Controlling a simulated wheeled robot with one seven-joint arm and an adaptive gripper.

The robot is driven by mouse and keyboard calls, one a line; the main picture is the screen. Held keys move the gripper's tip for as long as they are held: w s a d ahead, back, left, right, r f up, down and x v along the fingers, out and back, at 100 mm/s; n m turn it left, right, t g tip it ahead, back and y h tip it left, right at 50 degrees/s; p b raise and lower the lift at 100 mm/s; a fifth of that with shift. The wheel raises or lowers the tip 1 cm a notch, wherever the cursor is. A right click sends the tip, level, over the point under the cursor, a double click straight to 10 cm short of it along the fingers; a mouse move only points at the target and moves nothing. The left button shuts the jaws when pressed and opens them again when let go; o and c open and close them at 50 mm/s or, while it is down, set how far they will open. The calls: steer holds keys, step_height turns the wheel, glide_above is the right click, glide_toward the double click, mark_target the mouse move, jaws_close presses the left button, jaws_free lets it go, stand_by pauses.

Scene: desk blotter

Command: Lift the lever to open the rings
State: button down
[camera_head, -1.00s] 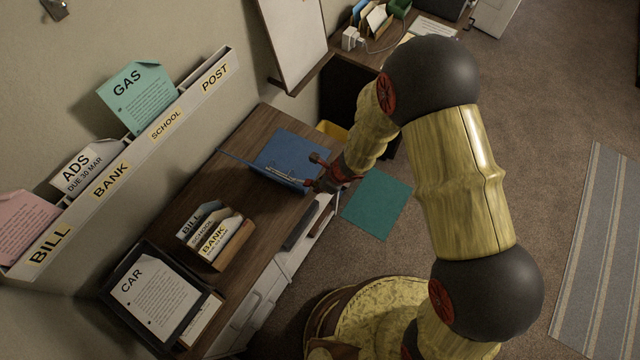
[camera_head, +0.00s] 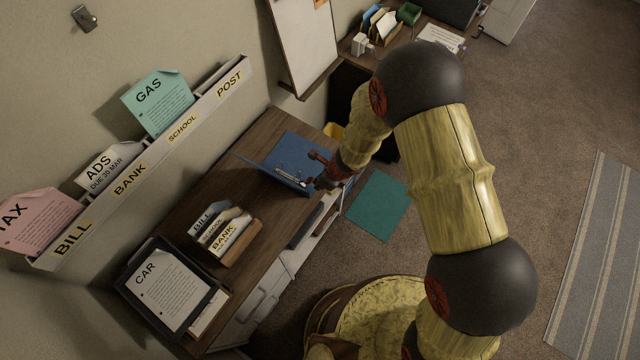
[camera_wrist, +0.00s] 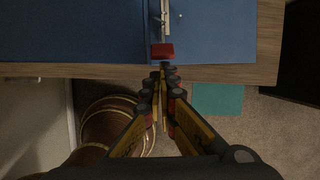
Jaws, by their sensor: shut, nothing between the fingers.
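A blue ring binder (camera_head: 292,150) lies spread open on the wooden desk, near its front edge. In the wrist view the blue binder (camera_wrist: 80,28) fills the top, with a metal ring strip (camera_wrist: 165,18) along its middle. A red lever tab (camera_wrist: 162,51) is at the near end of the strip. My gripper (camera_wrist: 163,72) is shut and empty, its tips just in front of the red tab; whether they touch it I cannot tell. In the head view my gripper (camera_head: 320,175) is at the binder's near edge. Whether the rings are open is too small to tell.
A wooden letter sorter (camera_head: 236,246) and a black tray (camera_head: 132,288) with a CAR sheet stand left of the binder. A wall rack (camera_head: 150,160) holds letters behind. A teal mat (camera_head: 378,205) lies on the floor beside the desk.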

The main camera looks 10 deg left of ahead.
steer(key=shift+r+p, duration=0.6)
steer(key=shift+r, duration=0.25)
